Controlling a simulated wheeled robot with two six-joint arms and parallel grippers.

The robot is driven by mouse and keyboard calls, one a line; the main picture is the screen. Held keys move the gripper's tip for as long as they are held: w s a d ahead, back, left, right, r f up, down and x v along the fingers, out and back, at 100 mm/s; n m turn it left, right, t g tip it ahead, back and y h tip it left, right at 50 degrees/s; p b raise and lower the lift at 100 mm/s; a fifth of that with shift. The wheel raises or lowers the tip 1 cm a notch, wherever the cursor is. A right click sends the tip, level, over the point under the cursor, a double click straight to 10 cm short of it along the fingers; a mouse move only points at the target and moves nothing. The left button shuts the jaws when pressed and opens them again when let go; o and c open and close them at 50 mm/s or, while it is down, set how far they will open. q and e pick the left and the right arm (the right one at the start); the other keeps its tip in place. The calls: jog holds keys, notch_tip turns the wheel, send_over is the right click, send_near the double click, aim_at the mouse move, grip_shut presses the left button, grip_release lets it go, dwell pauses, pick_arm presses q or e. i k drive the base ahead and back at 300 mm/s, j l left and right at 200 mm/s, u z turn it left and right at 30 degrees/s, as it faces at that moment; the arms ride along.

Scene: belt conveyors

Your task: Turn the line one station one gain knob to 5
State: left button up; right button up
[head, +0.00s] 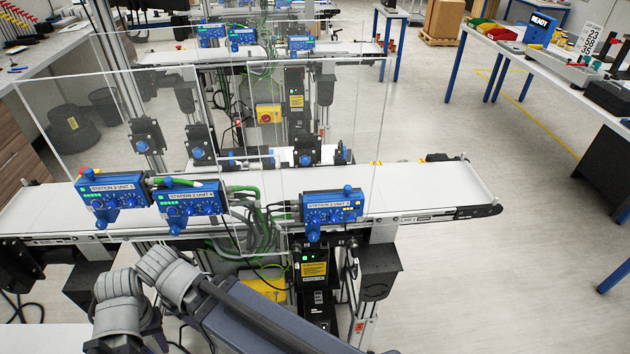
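Three blue control units with small knobs are mounted along the near conveyor belt (420,196), which has a LINE-1 mark on its edge. The left unit (112,196) and middle unit (190,203) stand close together; the third unit (332,207) is further right. Their labels begin with "STATION", but the numbers are too small to read surely; I cannot tell which one is station one. The gain knob and its setting cannot be made out. Grey and dark links of one of my arms cross the bottom of the head view. Neither gripper shows.
A clear panel (235,120) stands behind the near units. Another conveyor (165,56) with more blue units (242,38) is further back. Green and grey cables (262,228) hang between the near units. A table (520,50) with equipment is at right; open floor lies before it.

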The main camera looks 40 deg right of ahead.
aim_at(315, 219)
jog(key=z, duration=1.55)
jog(key=u, duration=0.1)
